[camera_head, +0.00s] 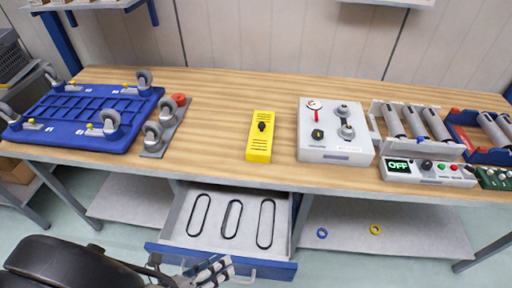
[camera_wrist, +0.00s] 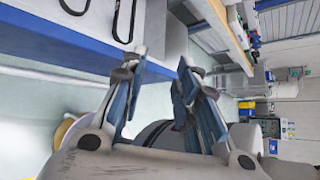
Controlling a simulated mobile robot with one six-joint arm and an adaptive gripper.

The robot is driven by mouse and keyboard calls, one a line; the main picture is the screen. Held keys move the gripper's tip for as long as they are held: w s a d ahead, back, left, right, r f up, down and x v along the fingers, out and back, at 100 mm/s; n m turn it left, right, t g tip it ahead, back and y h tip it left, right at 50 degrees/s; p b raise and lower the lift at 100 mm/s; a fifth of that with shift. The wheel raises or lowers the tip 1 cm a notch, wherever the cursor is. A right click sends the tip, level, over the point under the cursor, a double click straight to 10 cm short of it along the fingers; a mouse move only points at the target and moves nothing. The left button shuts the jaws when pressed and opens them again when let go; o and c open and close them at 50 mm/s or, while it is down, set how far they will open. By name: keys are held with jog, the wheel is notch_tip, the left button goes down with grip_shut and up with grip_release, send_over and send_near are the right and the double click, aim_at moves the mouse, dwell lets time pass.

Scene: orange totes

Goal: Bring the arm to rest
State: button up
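My gripper (camera_head: 214,268) is at the bottom of the head view, in front of the open drawer (camera_head: 170,224) and close to its blue front panel (camera_head: 280,269). In the wrist view my gripper (camera_wrist: 158,76) has its two fingers apart, with nothing held between them. The drawer's blue front (camera_wrist: 60,47) shows at the upper left there. I cannot tell whether the fingers touch the drawer front or its handle. My dark arm reaches in low from the left in the head view.
The drawer holds three black loops (camera_head: 232,218). On the wooden bench (camera_head: 225,93) are a blue caster dolly (camera_head: 75,112), a yellow box (camera_head: 261,137), a white gauge box (camera_head: 334,152) and a unit reading OFF (camera_head: 425,171). Two rings (camera_head: 375,229) lie on the lower shelf.

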jog(key=w+d+r+m+g+y, duration=0.1)
jog(key=w+d+r+m+g, duration=0.1)
jog(key=d+r+m+g, duration=0.5)
jog(key=w+d+r+m+g+y, duration=0.1)
jog(key=w+d+r+m+y, duration=0.15)
jog(key=d+r+m, duration=0.55)
jog(key=s+d+r+m+t+y, duration=0.2)
jog(key=d+r+m, duration=0.2)
jog(key=m, duration=0.7)
jog(key=s+d+r+m+t+y, duration=0.1)
jog(key=d+r+m, duration=0.4)
jog(key=m, duration=0.6)
jog(key=shift+s+d+t+y, duration=0.4)
jog(key=shift+s+y, duration=0.25)
jog(key=shift+y, duration=0.3)
